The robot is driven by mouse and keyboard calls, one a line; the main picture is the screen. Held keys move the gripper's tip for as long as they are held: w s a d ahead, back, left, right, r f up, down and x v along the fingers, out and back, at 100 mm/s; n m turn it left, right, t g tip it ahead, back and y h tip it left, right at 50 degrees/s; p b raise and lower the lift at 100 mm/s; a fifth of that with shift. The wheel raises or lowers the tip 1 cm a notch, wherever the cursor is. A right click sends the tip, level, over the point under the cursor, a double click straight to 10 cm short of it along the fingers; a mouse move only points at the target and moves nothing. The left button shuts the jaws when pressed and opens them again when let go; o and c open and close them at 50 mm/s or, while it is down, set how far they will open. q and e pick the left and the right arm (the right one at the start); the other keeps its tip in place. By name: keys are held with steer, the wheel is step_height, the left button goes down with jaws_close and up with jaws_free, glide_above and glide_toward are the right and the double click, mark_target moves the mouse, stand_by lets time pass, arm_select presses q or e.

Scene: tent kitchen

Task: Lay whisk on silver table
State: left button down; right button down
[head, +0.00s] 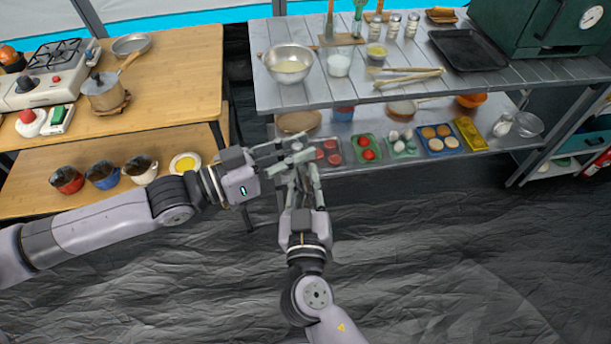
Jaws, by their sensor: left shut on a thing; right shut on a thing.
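The silver table (300,98) is the metal table with a lower shelf at the upper right. My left gripper (292,152) reaches in from the left, in front of the table's lower shelf. My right gripper (303,178) comes up from below, and its fingers meet those of the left gripper. Both are shut on a thin thing that appears to be the whisk. The fingers hide most of it, so its shape and tilt cannot be told. No other whisk is clear to see on the table.
The tabletop holds a metal bowl (289,66), small cups, upright utensils, shakers, pale wooden sticks (408,79), a black tray (467,49) and a green oven (540,25). The front left corner is bare. A wooden table (180,80) stands left.

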arm_select(q)
steer(key=c, duration=1.5)
jaws_free()
steer(key=shift+o, duration=0.2)
steer(key=shift+a, duration=0.1)
